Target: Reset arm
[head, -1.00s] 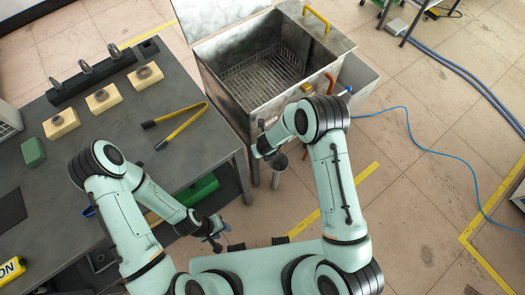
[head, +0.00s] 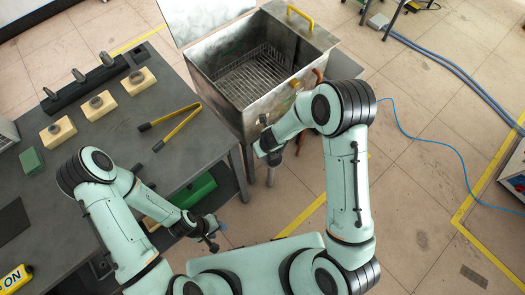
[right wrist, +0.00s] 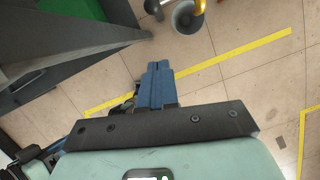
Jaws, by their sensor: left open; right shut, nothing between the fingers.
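My left arm comes in from the lower left of the head view. Its gripper (head: 213,235) is open and empty, low beside the front edge of the grey table, apart from any object. My right arm is bent in the middle of the head view, in front of the metal tank (head: 228,103). Its wrist hides most of the right gripper there. In the right wrist view the blue fingers of the right gripper (right wrist: 157,70) are shut together with nothing between them, above the tiled floor.
The table (head: 110,150) holds yellow-and-black tongs (head: 178,124), several cream blocks with metal rings (head: 58,129), a black rack (head: 85,88) and a green block (head: 31,161). The open tank has a wire basket (head: 252,75). A blue cable (head: 440,145) crosses mostly clear floor at right.

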